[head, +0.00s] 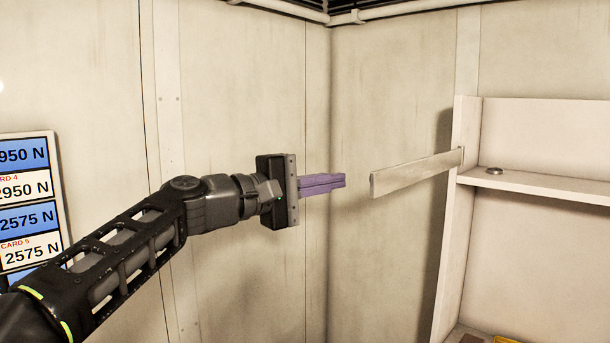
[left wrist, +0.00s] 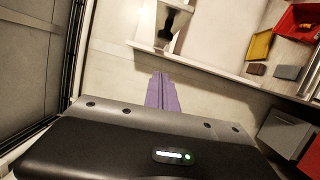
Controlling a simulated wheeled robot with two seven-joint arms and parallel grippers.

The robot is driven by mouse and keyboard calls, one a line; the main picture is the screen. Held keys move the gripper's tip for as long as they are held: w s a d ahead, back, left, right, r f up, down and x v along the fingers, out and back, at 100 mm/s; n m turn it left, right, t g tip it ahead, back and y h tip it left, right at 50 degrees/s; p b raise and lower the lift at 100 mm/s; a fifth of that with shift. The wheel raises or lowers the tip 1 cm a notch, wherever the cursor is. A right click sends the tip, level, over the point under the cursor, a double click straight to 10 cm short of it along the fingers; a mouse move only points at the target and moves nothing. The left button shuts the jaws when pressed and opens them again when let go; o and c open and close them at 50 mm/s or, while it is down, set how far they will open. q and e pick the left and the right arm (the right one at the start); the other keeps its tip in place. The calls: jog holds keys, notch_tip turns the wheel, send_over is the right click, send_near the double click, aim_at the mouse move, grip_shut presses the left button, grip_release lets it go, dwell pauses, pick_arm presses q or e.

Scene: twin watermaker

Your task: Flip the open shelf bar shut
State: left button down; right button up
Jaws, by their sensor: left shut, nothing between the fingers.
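The pale shelf bar (head: 415,172) sticks out to the left from the left upright of the white shelf unit (head: 467,125), swung open away from the shelf front. Its free end points toward my left gripper (head: 344,180). That gripper has purple fingers, shut together with nothing between them, and its tips appear a short gap left of the bar's free end. The head view does not make the depth between them clear. In the left wrist view the purple fingers (left wrist: 161,76) point toward the shelf unit; I cannot clearly pick out the bar there. My right gripper is not in view.
A small round metal piece (head: 494,170) lies on the shelf board (head: 550,186). A card board (head: 28,200) hangs on the left wall. The left wrist view shows a red bin (left wrist: 297,20) and a yellow bin (left wrist: 260,45). Space around the bar is free.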

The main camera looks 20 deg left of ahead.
pick_arm(q)
jog(key=d, duration=0.3)
jog(key=d+p, duration=0.1)
jog(key=shift+s+d+r, duration=0.15)
jog(key=shift+s, duration=0.15)
jog(key=shift+s+d, duration=0.1)
jog(key=shift+s, duration=0.05)
